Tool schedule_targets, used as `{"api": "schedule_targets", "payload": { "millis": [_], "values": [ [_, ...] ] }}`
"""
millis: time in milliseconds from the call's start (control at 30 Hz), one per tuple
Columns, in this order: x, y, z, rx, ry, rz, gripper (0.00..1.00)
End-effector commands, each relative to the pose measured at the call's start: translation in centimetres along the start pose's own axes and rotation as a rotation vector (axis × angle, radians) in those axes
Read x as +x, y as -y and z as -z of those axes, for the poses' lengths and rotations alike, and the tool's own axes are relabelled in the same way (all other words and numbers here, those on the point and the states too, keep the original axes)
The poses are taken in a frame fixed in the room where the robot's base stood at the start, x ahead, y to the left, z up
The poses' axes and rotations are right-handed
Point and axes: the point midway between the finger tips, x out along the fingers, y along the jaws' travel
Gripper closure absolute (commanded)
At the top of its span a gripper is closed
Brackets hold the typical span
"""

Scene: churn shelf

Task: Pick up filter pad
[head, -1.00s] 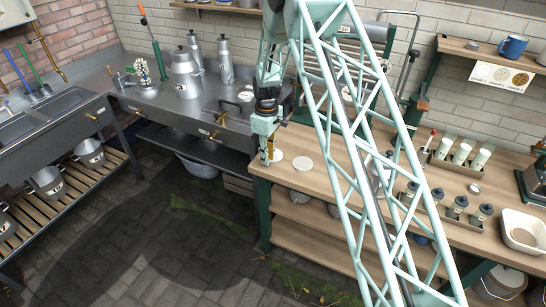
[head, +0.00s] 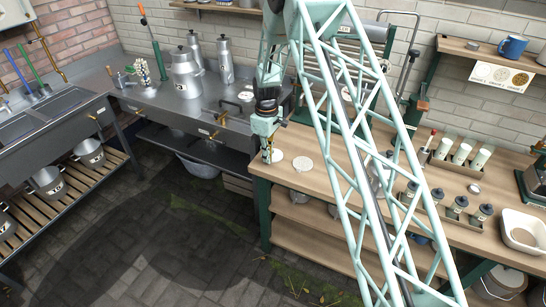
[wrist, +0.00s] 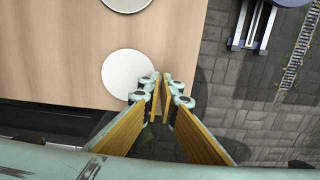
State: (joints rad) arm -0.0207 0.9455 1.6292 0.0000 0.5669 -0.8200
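Two flat white round discs that look like filter pads lie on the wooden bench top. One disc (head: 276,155) is at the bench's left end and shows large in the wrist view (wrist: 127,73). The other disc (head: 303,163) lies to its right, and part of it shows at the top of the wrist view (wrist: 127,3). My gripper (head: 268,160) points down beside the left disc. In the wrist view its fingertips (wrist: 161,92) are close together with a narrow gap between the yellow pads. They overlap the disc's lower-right rim. Nothing is visibly held.
The wooden bench (head: 340,165) ends just left of the gripper, with dark floor beyond. A metal counter (head: 225,120) with cans stands to the left. White cups (head: 461,152) and dark-lidded jars (head: 457,207) stand further right on the bench. The bench around the discs is clear.

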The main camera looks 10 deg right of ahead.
Motion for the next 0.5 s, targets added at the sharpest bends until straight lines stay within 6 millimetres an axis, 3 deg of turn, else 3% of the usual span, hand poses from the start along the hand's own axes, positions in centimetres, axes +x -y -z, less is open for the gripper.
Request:
{"api": "schedule_targets", "payload": {
  "millis": [500],
  "values": [
    [-0.77, -0.02, 0.01, 0.0, 0.0, 0.0, 1.0]
  ]
}}
